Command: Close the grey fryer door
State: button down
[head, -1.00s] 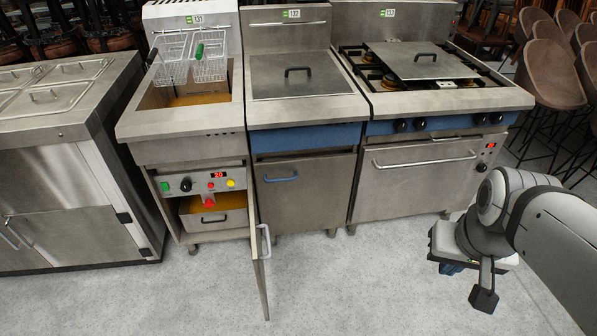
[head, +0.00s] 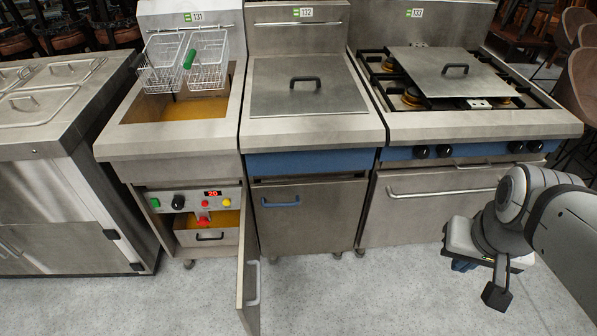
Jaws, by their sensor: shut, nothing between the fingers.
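The grey fryer door (head: 244,277) stands wide open, hinged at the right side of the fryer cabinet and swung out towards me. Its pale bar handle (head: 255,284) is on the right-hand face. The fryer (head: 165,143) at left shows its open cabinet with a control panel (head: 197,199) and a drawer with a black handle (head: 210,237). My gripper (head: 496,297) is at the lower right, well to the right of the door and apart from it. It is shut and empty.
A blue-trimmed unit (head: 308,215) with a closed front stands right of the fryer, then a stove (head: 440,195) with burners. A steel counter (head: 60,200) stands at left. Two wire baskets (head: 205,62) hang over the fryer. The floor (head: 370,300) between door and gripper is clear.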

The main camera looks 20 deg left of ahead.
aim_at(248, 296)
jog(key=u, duration=0.05)
jog(key=i, duration=0.2)
jog(key=u, duration=1.65)
jog(key=k, duration=0.5)
jog(key=u, duration=0.25)
jog(key=i, duration=0.25)
jog(key=u, duration=0.05)
